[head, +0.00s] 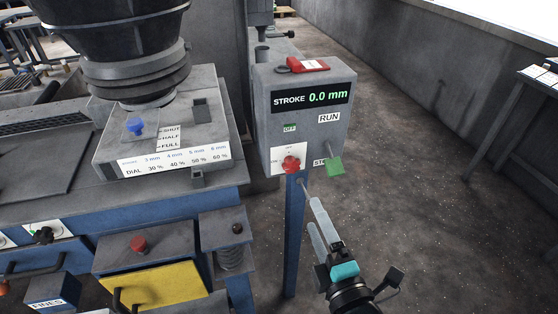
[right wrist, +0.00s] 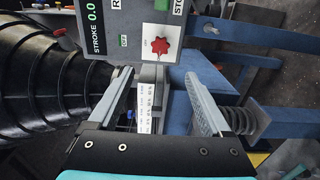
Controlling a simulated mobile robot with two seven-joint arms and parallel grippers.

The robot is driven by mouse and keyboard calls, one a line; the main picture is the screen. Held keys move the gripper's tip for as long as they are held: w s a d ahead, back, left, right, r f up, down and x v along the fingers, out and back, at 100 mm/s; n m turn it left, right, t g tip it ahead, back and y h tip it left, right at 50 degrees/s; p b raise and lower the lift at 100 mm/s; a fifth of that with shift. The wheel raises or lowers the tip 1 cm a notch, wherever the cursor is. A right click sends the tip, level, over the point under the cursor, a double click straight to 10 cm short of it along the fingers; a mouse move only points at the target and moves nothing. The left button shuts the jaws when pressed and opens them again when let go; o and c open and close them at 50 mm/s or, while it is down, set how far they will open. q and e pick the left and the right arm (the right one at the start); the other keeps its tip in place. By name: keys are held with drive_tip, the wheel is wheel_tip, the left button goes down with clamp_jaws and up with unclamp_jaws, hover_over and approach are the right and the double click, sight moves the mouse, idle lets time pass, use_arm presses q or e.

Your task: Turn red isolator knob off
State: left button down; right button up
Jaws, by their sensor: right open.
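The red isolator knob (head: 291,163) is a small lobed knob on a white plate, low on the front of the grey control box (head: 262,115). The knob also shows in the right wrist view (right wrist: 160,45), beyond the fingertips and roughly centred between them. My right gripper (head: 306,204) is open and empty, below and slightly right of the knob in the head view, apart from it. Its two fingers (right wrist: 158,82) point towards the box in the right wrist view. The print around the knob is too small to read. My left gripper does not show.
A green block (head: 334,166) sticks out right of the knob, by a partly hidden STOP label. The box's display (head: 310,98) reads STROKE 0.0 mm. A blue post (head: 295,235) stands below the box.

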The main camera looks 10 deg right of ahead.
sight(293, 168)
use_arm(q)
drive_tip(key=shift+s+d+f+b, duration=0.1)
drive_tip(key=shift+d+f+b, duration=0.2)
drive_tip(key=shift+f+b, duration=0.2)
use_arm(e)
drive_tip(key=w, duration=1.5)
drive_tip(key=shift+a, duration=0.15)
drive_tip(key=shift+c, duration=0.2)
clamp_jaws()
